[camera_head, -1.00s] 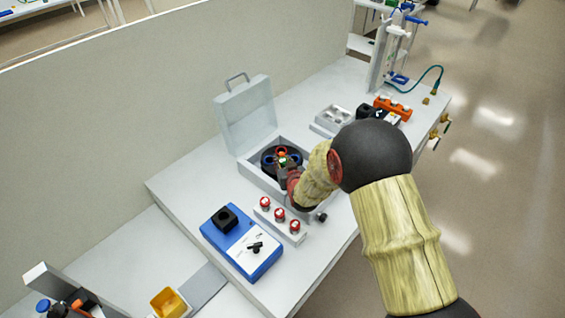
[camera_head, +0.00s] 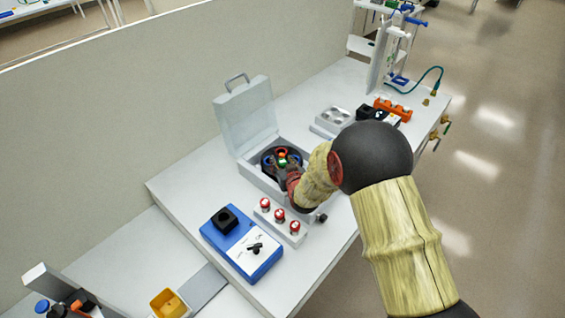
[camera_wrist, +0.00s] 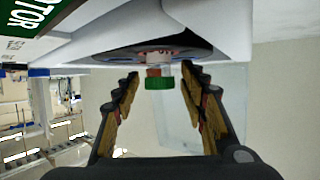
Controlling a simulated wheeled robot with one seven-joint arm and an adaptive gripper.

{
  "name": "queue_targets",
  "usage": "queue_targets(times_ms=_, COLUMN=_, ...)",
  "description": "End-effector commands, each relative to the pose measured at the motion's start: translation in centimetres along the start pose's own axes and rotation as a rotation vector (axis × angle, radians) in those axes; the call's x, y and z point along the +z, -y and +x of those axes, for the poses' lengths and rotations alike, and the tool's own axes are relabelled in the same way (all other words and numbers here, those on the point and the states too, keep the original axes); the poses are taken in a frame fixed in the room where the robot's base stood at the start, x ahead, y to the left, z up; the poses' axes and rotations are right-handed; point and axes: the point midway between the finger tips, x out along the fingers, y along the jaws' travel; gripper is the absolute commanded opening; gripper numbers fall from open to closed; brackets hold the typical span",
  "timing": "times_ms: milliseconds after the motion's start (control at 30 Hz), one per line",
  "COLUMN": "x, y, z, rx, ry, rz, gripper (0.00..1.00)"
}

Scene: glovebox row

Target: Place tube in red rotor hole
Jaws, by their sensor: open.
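The tube's green cap (camera_wrist: 159,83) shows in the wrist view, which looks upside down. A pinkish stretch of tube joins it to the dark rotor, so the tube appears to stand in the rotor. In the head view the cap (camera_head: 283,161) is just in front of the red rotor hole (camera_head: 282,153); the exact seating is hard to tell. The black rotor (camera_head: 267,156) also has blue-ringed holes and sits inside the open centrifuge (camera_head: 247,172). My gripper (camera_wrist: 160,92) is open, with one finger on each side of the cap and visible gaps to it.
The centrifuge lid (camera_head: 245,115) stands raised behind the rotor. A white rack (camera_head: 267,217) with red-capped tubes and a blue device (camera_head: 240,243) stand in front. A grey block with round wells (camera_head: 335,118) and an orange rack (camera_head: 393,108) stand farther back.

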Motion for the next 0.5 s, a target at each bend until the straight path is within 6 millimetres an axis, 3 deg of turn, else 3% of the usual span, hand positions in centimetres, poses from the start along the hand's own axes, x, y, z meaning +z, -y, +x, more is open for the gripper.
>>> queue_targets(times_ms=167, x=-0.4, y=0.0, z=-1.3, rx=0.000, ry=0.000, rz=0.000, gripper=0.43)
queue_targets(times_ms=500, x=-0.4, y=0.0, z=-7.8, rx=0.000, ry=-0.001, rz=0.000, gripper=0.43)
